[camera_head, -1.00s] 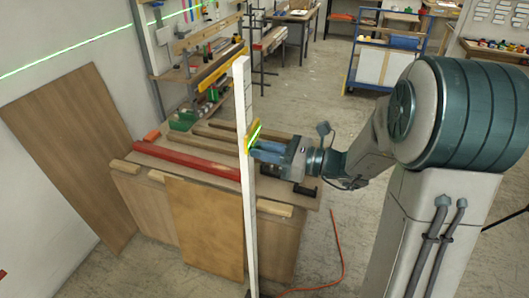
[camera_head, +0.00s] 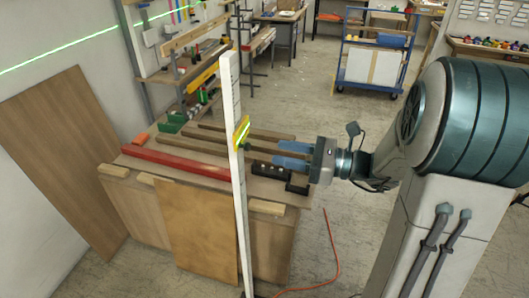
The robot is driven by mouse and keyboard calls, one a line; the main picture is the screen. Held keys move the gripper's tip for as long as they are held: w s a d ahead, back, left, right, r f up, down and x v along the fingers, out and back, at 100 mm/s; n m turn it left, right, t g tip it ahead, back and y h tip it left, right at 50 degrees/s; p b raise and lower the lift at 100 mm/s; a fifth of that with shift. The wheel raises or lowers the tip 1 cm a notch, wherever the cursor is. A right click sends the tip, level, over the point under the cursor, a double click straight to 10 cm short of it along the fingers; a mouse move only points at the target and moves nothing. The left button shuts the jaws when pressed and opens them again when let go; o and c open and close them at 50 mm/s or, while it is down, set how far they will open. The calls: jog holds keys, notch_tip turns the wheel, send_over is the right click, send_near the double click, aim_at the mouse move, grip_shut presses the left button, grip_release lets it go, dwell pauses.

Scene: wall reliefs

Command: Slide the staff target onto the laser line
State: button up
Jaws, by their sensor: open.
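The white staff (camera_head: 238,185) stands nearly upright in front of the workbench, tilted slightly. The yellow target (camera_head: 241,132) sits on the staff in its upper part, with a bright green laser streak across its face. My gripper (camera_head: 277,155) is to the right of the target, its two blue fingers parted and pointing left. It is empty and apart from both target and staff. The green laser line (camera_head: 75,51) also shows on the white wall at upper left, sloping up to the right.
A workbench (camera_head: 268,187) with a red bar (camera_head: 178,162) and wooden strips stands behind the staff. A plywood sheet (camera_head: 60,160) leans on the wall at left. A blue cart (camera_head: 374,60) is at the back. An orange cable (camera_head: 331,245) lies on the floor.

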jog(key=v, duration=0.6)
jog(key=shift+b, duration=0.4)
jog(key=s+a+f+n+g+h, duration=0.5)
jog(key=s+a+n+g+h, duration=0.2)
jog(key=s+n, duration=0.35)
jog(key=s+d+f+n+t+h, duration=0.1)
jog(key=s+d+n+t+h, duration=0.2)
jog(key=d+n+h, duration=0.4)
jog(key=n+t+h, duration=0.1)
jog(key=n+h, duration=0.2)
jog(key=n, duration=0.1)
jog(key=shift+s+f+n, duration=0.25)
jog(key=shift+s+n, duration=0.1)
jog(key=shift+s, duration=0.05)
jog(key=shift+c, duration=0.5)
